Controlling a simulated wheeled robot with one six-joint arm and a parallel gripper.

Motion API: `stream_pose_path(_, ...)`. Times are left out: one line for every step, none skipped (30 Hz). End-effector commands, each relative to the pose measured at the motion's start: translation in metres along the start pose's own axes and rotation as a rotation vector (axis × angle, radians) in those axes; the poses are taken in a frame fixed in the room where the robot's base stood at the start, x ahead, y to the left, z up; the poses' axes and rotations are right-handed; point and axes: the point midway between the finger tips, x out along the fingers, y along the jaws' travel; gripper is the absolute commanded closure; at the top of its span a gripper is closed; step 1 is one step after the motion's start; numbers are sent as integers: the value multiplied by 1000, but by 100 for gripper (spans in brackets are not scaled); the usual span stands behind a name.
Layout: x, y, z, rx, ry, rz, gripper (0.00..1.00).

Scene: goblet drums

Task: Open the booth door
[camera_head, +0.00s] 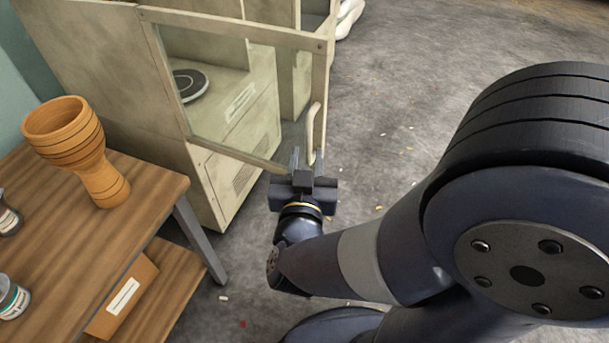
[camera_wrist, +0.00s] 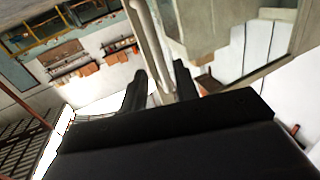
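The booth door (camera_head: 235,26) is a pale, worn frame with a clear pane, in the upper middle of the head view. Its right edge stands out over the floor; how far it is ajar is hard to tell. A pale upright bar handle (camera_head: 311,128) is on its right side, and shows in the wrist view (camera_wrist: 147,32). My gripper (camera_head: 307,160) is at the handle's lower end. In the wrist view its two dark fingers (camera_wrist: 160,70) stand apart, with the handle running down between them and gaps beside it. Whether either finger touches it is unclear.
The booth (camera_head: 85,55) holds a dark round disc (camera_head: 189,85) behind the pane. A wooden table (camera_head: 75,215) with an orange goblet drum (camera_head: 80,145) and small jars stands at left, close to the booth. Grey floor (camera_head: 430,60) with small debris lies open at right.

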Motion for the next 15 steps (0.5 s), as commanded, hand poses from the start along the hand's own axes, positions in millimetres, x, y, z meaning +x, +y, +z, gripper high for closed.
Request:
stream_pose_path(-7,-2,-1,1,1,-6,71)
stream_pose_path(-10,-2,-1,1,0,-6,71)
stream_pose_path(-15,-2,-1,0,0,-7,71)
stream_pose_path(-19,-2,-1,0,1,-5,71)
stream_pose_path(-22,-2,-1,0,1,-6,71)
stream_pose_path(-26,-1,-1,0,1,-5,71)
stream_pose_path(-29,-2,-1,0,2,-6,71)
stream_pose_path(-32,-2,-1,1,1,-5,71)
stream_pose_path(-35,-2,-1,1,0,-6,71)
stream_pose_path(-38,-2,-1,1,1,-5,71)
stream_pose_path(-40,-2,-1,1,1,-4,71)
stream_pose_path(-42,-2,-1,1,1,-4,71)
stream_pose_path(-44,-1,-1,1,1,-4,71)
stream_pose_path(-46,-1,0,1,0,-3,71)
stream_pose_path(-47,-1,-1,1,1,-3,71)
